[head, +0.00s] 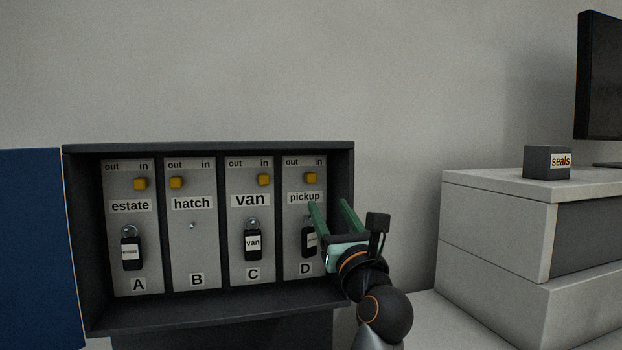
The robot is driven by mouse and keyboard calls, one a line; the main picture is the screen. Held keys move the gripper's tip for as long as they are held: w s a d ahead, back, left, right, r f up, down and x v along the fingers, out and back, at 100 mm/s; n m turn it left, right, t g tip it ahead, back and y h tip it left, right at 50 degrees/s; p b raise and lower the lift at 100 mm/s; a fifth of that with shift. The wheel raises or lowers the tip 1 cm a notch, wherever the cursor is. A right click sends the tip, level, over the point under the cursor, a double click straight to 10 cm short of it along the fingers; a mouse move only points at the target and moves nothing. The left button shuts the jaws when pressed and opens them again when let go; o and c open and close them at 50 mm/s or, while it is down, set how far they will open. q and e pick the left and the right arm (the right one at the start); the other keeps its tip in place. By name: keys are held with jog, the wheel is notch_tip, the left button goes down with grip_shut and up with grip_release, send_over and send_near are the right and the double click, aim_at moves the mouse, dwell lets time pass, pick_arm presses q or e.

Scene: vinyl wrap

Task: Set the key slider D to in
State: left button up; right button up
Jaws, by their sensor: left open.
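The yellow key slider D (310,177) sits on the panel labelled pickup, below the "out" and "in" marks. It is right of the panel's middle, nearer "in" than "out". My left gripper (329,203) has its two green fingers apart and nothing between them. Its fingertips are below and to the right of slider D, over the panel's right edge; I cannot tell how far they are from the panel. A black key tag (308,236) hangs on panel D, partly hidden by the gripper. My right gripper is out of view.
The dark key cabinet (208,148) also holds yellow sliders A (140,183), B (176,182) and C (264,180). Key tags hang on A (131,251) and C (252,242); B's hook (192,225) is bare. A grey counter (530,187) with a seals box (547,162) stands right.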

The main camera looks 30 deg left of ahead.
aim_at(313, 178)
pick_arm(q)
jog(key=p+x, duration=0.2)
jog(key=x, duration=0.9)
jog(key=shift+w+a, duration=0.25)
jog(key=shift+a, duration=0.05)
grip_shut()
dwell(0.9)
